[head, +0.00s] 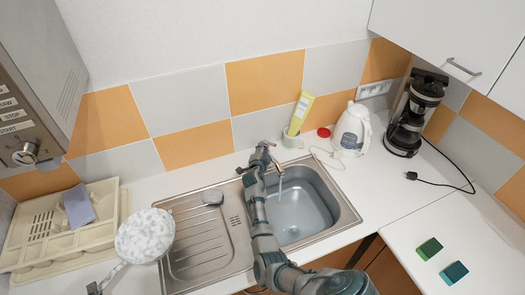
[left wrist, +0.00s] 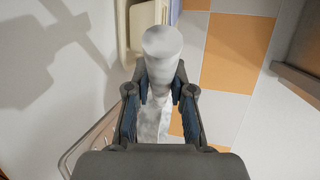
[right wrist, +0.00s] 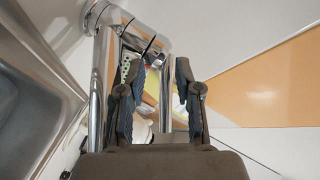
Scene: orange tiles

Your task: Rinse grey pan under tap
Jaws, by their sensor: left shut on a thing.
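The grey speckled pan (head: 145,236) is left of the sink's drainboard, above the counter, its handle pointing to the lower left. My left gripper (head: 95,288) is shut on the handle; only its tip shows at the bottom edge. The left wrist view shows the pale handle (left wrist: 162,45) between its fingers (left wrist: 160,92). The chrome tap (head: 275,160) stands behind the sink, and a stream of water (head: 280,186) falls into the basin (head: 297,212). My right gripper (head: 262,150) is at the tap. In the right wrist view its fingers (right wrist: 158,75) are apart, with the tap (right wrist: 150,35) just beyond; contact is unclear.
A beige dish rack (head: 60,262) stands at the left with a purple-grey item in it. The steel drainboard (head: 207,245) lies between pan and basin. A kettle (head: 352,132), coffee maker (head: 412,118) and yellow tube (head: 299,112) stand behind. Two sponges (head: 441,260) lie right. My right arm crosses the sink.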

